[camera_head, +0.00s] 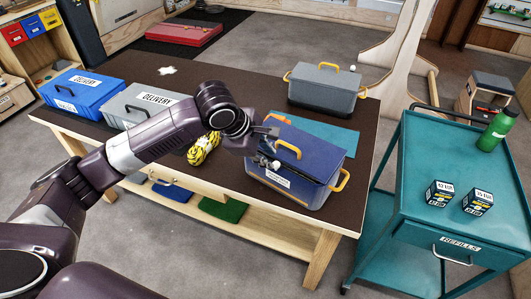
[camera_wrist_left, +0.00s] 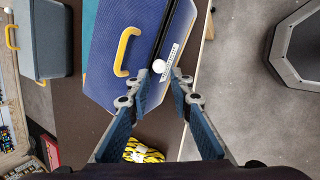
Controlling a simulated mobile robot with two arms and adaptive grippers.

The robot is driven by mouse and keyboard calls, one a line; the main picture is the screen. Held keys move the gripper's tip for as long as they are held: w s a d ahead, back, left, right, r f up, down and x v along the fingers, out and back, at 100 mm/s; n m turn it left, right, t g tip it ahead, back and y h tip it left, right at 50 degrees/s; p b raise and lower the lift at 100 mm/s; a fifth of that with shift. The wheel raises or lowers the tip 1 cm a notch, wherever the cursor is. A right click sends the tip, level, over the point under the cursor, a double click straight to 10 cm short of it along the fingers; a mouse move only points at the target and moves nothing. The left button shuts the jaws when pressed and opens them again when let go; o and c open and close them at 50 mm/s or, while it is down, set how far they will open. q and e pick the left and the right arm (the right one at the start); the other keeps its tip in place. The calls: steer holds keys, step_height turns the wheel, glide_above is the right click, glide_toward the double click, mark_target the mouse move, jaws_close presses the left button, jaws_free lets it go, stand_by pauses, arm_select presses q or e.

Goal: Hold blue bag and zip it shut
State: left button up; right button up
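The blue bag (camera_head: 310,152) has yellow handles and a white label, and sits at the table's front right. In the left wrist view the bag (camera_wrist_left: 112,82) shows a dark slot along its edge. A white ball (camera_wrist_left: 159,66), apparently the zip pull, sits at the near end of this slot. My left gripper (camera_head: 266,147) is at the bag's left end. In the wrist view the left gripper (camera_wrist_left: 160,78) is open, its fingertips on either side of the ball and apart from each other. Contact with the ball cannot be told. My right gripper is not in view.
A grey bag (camera_head: 325,90) stands behind on the table (camera_head: 240,82). Blue and grey delivery boxes (camera_head: 80,92) are at the left. A yellow-black rope (camera_head: 203,149) lies beside the blue bag. A teal cart (camera_head: 450,165) with small boxes and a green bottle (camera_head: 497,130) stands right.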

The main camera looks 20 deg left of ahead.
mark_target(275, 163)
arm_select(q)
steer(key=x, duration=0.6)
steer(key=shift+d+f+p, duration=0.1)
steer(key=shift+p, duration=0.3)
